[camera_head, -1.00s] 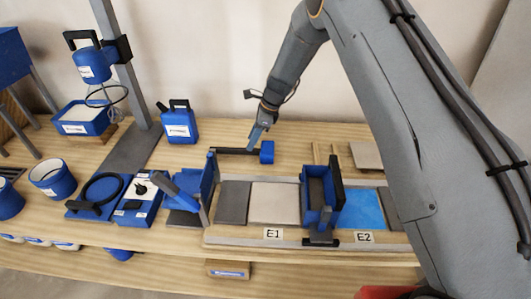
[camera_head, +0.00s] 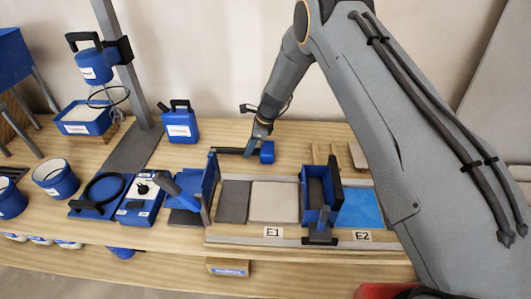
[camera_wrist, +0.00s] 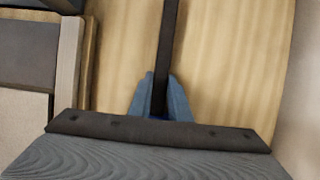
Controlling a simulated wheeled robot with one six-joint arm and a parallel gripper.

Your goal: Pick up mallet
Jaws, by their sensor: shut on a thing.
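The mallet has a dark handle (camera_head: 228,151) and a blue head (camera_head: 267,152). It lies on the wooden bench behind the tile frame in the head view. My gripper (camera_head: 250,150) reaches down onto the handle close to the head. In the wrist view, the blue fingers (camera_wrist: 160,98) stand on either side of the dark handle (camera_wrist: 167,45) and are shut on it. The mallet's head is mostly hidden there behind my gripper's body. I cannot tell any gap between the mallet and the bench.
The tile frame (camera_head: 290,238) with blue fixtures and tiles lies in front of the mallet. A blue jug (camera_head: 180,126) stands to the left, near a grey post (camera_head: 128,70). Wooden strips (camera_head: 322,155) lie to the right. Bare bench shows around the mallet.

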